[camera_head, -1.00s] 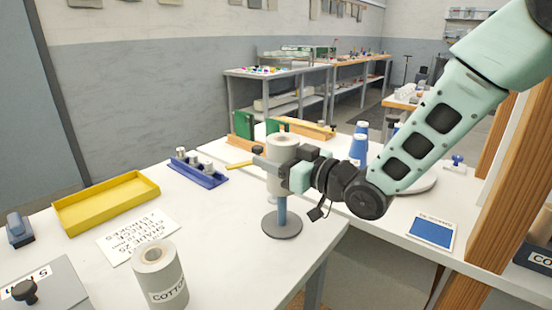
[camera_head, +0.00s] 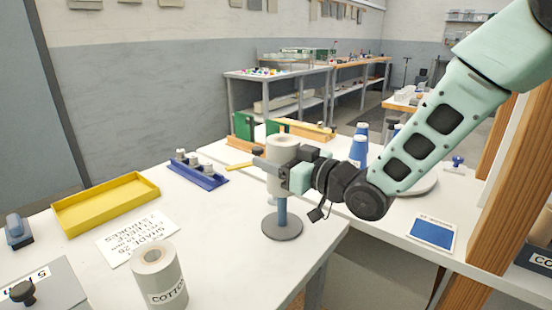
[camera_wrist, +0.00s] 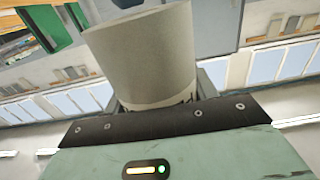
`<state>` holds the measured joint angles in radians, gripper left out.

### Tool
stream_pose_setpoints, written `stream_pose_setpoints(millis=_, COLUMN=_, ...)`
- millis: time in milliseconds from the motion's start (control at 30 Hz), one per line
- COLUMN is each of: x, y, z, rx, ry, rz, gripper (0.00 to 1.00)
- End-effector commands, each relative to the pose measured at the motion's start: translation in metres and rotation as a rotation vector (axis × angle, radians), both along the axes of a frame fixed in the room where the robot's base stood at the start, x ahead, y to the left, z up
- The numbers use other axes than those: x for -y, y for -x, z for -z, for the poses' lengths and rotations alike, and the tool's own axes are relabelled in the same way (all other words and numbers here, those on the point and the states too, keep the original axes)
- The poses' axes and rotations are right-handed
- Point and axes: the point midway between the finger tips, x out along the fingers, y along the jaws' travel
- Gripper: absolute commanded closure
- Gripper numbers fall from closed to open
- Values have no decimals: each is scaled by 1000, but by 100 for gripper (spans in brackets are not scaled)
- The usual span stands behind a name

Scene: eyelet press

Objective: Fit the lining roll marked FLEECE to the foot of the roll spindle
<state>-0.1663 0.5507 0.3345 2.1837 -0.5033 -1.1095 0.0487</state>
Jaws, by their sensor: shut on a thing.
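My gripper (camera_head: 274,165) is shut on a pale grey lining roll (camera_head: 284,148) and holds it upright over the roll spindle. The roll also fills the middle of the wrist view (camera_wrist: 145,55), where only the top edge of its label shows, so I cannot read its marking. The spindle's blue post (camera_head: 282,211) shows below the roll, rising from a round grey foot (camera_head: 282,227). The roll is above the foot, with a length of bare post between them. The top of the post is hidden, so I cannot tell how far it reaches into the roll.
A roll marked COTTON (camera_head: 159,275) stands at the table's front. A printed card (camera_head: 138,238), a yellow tray (camera_head: 105,203) and a blue holder with grey pieces (camera_head: 198,172) lie to the left. Blue cones (camera_head: 358,150) stand behind my gripper. White tabletop around the foot is clear.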

Motion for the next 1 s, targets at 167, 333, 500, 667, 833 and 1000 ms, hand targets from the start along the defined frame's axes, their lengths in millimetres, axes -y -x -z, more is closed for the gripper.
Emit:
stream_pose_setpoints(millis=167, x=0, y=0, z=0, rx=1, ry=-1, rz=0, gripper=70)
stream_pose_setpoints(millis=333, x=0, y=0, z=0, rx=1, ry=-1, rz=0, gripper=70)
stream_pose_setpoints(millis=500, x=0, y=0, z=2, rx=1, ry=-1, rz=0, gripper=70)
stream_pose_setpoints(millis=667, x=0, y=0, z=5, rx=1, ry=-1, rz=0, gripper=70)
stream_pose_setpoints(millis=833, x=0, y=0, z=9, rx=1, ry=-1, rz=0, gripper=70)
stream_pose_setpoints(millis=1000, x=0, y=0, z=12, rx=1, ry=-1, rz=0, gripper=70)
